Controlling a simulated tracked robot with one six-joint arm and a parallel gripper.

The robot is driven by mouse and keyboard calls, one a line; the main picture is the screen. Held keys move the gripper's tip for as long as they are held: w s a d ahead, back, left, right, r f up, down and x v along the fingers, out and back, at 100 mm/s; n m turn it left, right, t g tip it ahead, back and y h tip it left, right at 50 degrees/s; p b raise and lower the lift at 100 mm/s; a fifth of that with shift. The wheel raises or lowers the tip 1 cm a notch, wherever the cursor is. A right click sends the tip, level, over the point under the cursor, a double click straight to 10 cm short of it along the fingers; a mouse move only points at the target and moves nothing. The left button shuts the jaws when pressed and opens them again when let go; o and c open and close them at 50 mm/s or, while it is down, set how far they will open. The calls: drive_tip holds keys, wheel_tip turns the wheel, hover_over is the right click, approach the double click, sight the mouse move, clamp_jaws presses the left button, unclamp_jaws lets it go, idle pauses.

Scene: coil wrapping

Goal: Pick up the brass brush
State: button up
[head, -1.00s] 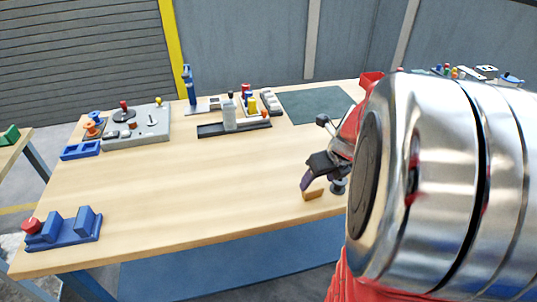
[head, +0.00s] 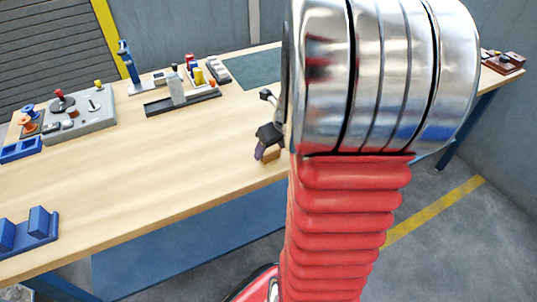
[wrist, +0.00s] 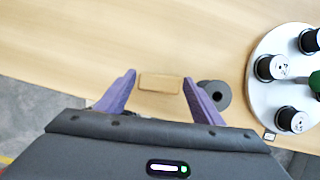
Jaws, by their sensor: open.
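A small tan block, which I take to be the brass brush (wrist: 160,83), lies flat on the wooden table near its front edge. My gripper (wrist: 159,77) is open, its two purple fingers on either side of the block in the wrist view, with a gap at each side. How high the fingertips are above the table is hard to tell. In the head view the block (head: 271,156) shows just below my gripper (head: 263,151), and my arm covers what lies to the right.
A dark round spool (wrist: 214,94) lies right beside my right finger. A white round tray (wrist: 262,98) with several spools stands farther right. A grey control box (head: 85,112) and a blue holder (head: 38,225) are on the left. The table's middle is clear.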

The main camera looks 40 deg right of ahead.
sight(270, 149)
drive_tip(key=shift+w+f, duration=0.3)
drive_tip(key=shift+f, duration=0.35)
drive_tip(key=c, duration=0.8)
drive_tip(key=shift+r, duration=0.15)
wheel_tip(270, 149, up, 10)
drive_tip(key=shift+f, duration=0.1)
idle(0.6)
drive_tip(key=o, duration=0.5)
drive_tip(key=c, duration=0.4)
